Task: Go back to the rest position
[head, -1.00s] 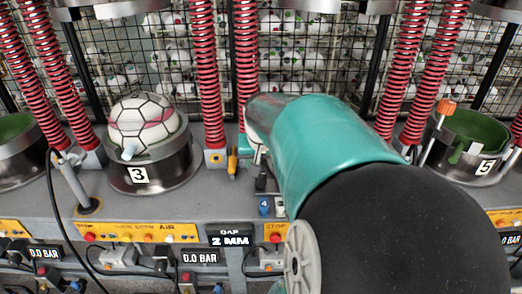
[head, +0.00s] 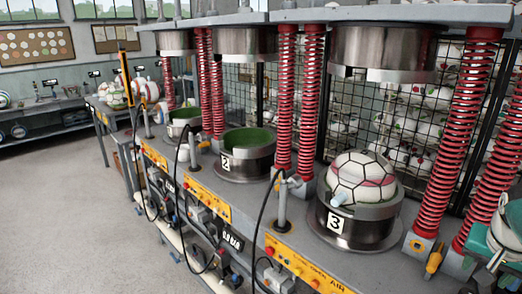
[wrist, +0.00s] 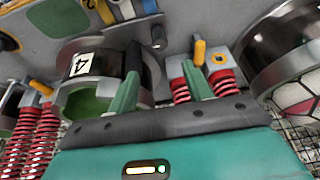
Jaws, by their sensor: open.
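My gripper (wrist: 160,58) shows in the wrist view with its two green fingers apart and nothing between them. In the head view only part of my teal arm shows at the right edge, and the fingers are not clear there. A white ball with black lines and a pink patch (head: 362,178) sits in the lower mould labelled 3 (head: 352,222). Part of a ball (wrist: 300,96) also shows in a mould at the right of the wrist view, apart from my gripper.
The mould labelled 2 (head: 245,160) has an empty green inside. Red springs (head: 452,130) and upper moulds (head: 382,50) stand above the grey bench. A black hose (head: 262,215) hangs at its front. Open floor (head: 75,215) lies to the left.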

